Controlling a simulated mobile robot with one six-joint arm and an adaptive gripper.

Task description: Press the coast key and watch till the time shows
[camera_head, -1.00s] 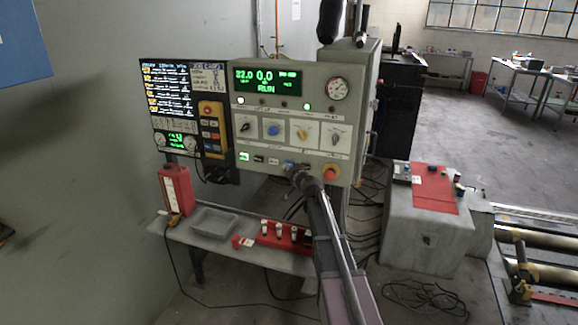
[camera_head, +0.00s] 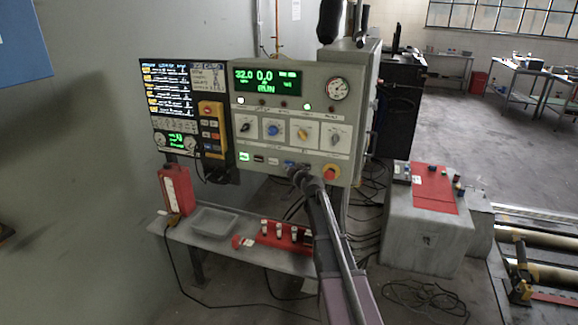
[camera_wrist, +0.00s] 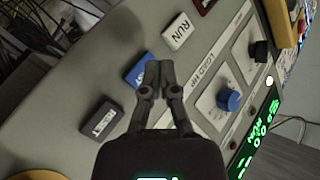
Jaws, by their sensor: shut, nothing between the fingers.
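The control panel (camera_head: 240,110) has a green display (camera_head: 267,82) reading 32.0 and 0.0 with RUN below. In the wrist view, a white RUN key (camera_wrist: 177,31), a blue key (camera_wrist: 135,75) and a black key (camera_wrist: 101,121) sit in a row. The black key's label is hard to read. The blue key's label is partly hidden by my fingers. My gripper (camera_wrist: 159,64) is shut and empty, its tips over the edge of the blue key. I cannot tell whether they touch it. In the head view my gripper (camera_head: 293,170) covers part of the key row.
A red stop button (camera_head: 330,172) is right of the key row. Knobs (camera_head: 272,130) and a dial gauge (camera_head: 338,89) sit higher on the panel. A shelf with a grey tray (camera_head: 213,221) and a red rack (camera_head: 285,240) lies below. A yellow pendant (camera_head: 212,128) hangs at left.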

